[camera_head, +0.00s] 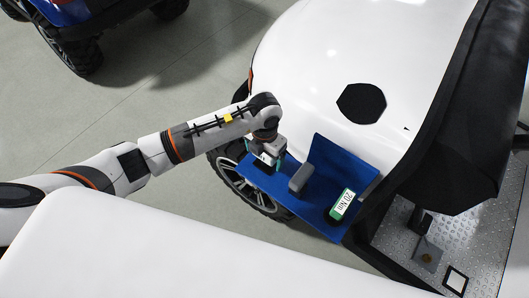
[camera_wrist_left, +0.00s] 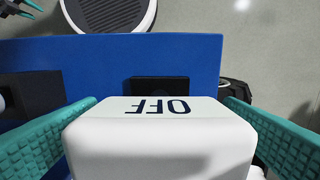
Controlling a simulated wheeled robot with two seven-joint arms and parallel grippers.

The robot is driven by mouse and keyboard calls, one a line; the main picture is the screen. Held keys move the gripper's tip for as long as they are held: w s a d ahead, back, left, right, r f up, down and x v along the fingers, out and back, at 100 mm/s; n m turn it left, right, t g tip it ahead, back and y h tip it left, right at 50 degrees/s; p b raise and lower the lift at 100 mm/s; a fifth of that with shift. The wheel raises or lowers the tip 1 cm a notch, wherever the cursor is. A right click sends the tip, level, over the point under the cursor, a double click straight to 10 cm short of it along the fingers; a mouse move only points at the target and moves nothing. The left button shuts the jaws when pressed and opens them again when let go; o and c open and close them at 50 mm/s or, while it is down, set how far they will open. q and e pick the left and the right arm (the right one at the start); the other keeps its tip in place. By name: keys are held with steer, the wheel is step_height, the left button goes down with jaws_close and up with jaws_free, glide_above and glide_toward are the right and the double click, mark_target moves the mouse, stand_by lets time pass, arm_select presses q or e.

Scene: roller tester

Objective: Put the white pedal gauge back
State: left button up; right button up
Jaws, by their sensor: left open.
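The white pedal gauge (camera_wrist_left: 160,150), a rounded white block with dark "OFF" lettering, fills the lower middle of the left wrist view. In the head view a small part of it (camera_head: 265,158) shows at the left end of the blue shelf (camera_head: 320,217). My left gripper (camera_head: 268,163) is over it with the jaws open. In the left wrist view its teal fingers stand on either side of the gauge. Whether the gauge rests on the shelf is hidden.
On the shelf stand a grey upright block (camera_head: 301,178) and a green-and-white device marked "20 Nm" (camera_head: 343,204). The white vehicle body (camera_head: 315,60) is behind. A metal tread floor (camera_head: 470,235) with a pedal and a black square marker (camera_head: 455,280) lies at right.

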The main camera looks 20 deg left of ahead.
arm_select(q)
step_height(320, 180, up, 12)
steer(key=b, duration=0.2)
steer(key=shift+b, duration=0.3)
steer(key=shift+f, duration=0.1)
